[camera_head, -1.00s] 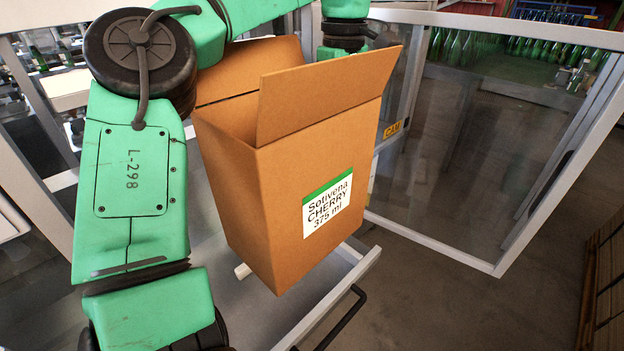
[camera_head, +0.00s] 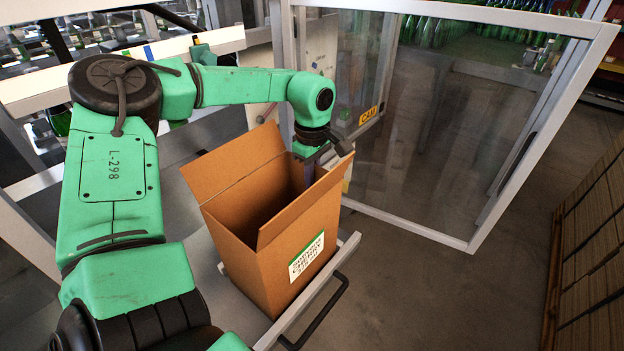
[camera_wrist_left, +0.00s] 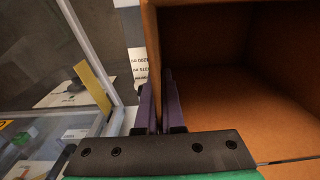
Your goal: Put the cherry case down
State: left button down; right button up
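The cherry case (camera_head: 268,285) is an open-topped brown carton with a white and green label reading CHERRY. It is near the middle of the head view, tilted in the picture, over a grey surface with a pale front rail. I cannot tell if its base touches that surface. My left gripper (camera_head: 318,162) is at the case's far right upper edge. In the left wrist view its two dark fingers (camera_wrist_left: 163,100) lie on either side of the cardboard wall (camera_wrist_left: 150,50), shut on it. The inside of the case (camera_wrist_left: 215,60) looks empty where visible. My right gripper is not in view.
The pale rail (camera_head: 345,255) and a black handle (camera_head: 322,318) run along the front right of the case. A framed clear panel (camera_head: 440,130) stands behind to the right. Stacked brown sheets (camera_head: 590,240) are at the far right. Open floor lies between.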

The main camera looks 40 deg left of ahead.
pick_arm(q)
jog(key=shift+w+a+f, duration=0.1)
jog(key=shift+a+f, duration=0.05)
jog(key=shift+f, duration=0.05)
jog(key=c, duration=1.1)
grip_release()
jog(key=shift+o, duration=0.3)
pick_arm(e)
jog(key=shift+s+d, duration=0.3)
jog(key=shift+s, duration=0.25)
pick_arm(q)
jog(key=shift+r, duration=0.1)
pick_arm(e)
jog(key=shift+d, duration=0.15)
pick_arm(q)
notch_tip(320, 180, up, 12)
jog(key=b, duration=0.2)
jog(key=shift+f+b, duration=0.2)
jog(key=shift+b, duration=0.2)
jog(key=shift+r, duration=0.2)
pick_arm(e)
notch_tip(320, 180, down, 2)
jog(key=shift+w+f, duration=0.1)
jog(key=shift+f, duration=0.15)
